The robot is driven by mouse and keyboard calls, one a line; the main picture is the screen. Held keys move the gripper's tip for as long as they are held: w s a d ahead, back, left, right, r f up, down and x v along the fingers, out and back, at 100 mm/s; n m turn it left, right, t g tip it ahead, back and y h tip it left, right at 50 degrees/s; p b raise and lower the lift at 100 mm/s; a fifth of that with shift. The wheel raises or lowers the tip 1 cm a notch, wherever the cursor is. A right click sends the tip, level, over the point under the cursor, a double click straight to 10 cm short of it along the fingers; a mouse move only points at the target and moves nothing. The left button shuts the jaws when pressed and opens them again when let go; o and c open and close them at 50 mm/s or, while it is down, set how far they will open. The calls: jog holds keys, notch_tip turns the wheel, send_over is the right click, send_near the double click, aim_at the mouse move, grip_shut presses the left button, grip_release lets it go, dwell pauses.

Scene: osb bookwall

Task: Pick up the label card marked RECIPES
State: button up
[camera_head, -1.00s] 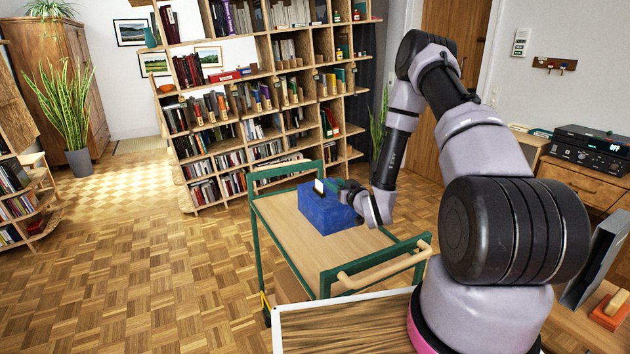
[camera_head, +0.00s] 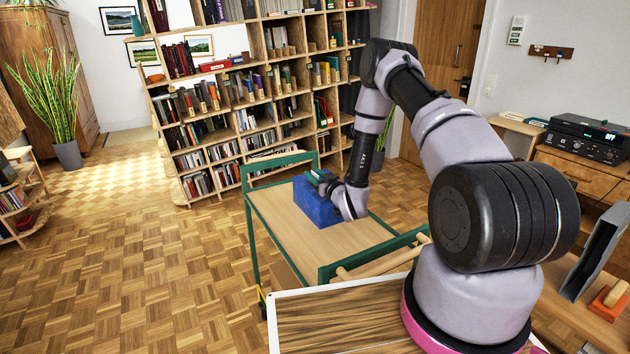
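A blue block-shaped box (camera_head: 313,204) stands on the wooden top of a green-framed trolley (camera_head: 283,222). My gripper (camera_head: 315,177) is over the box's top, at its upper right edge, with the arm reaching in from the right. Its green-tipped fingers are small in view and partly overlap each other, so I cannot see whether they are open or shut. No label card can be made out now, and no RECIPES lettering is readable. The gripper may be hiding a card.
The trolley has a green rail at its far end and a wooden handle (camera_head: 384,263) at its near end. A tall bookshelf (camera_head: 205,130) stands behind. A desk with a black audio unit (camera_head: 588,140) is at right.

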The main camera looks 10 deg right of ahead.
grip_shut()
jog(key=shift+r, duration=0.15)
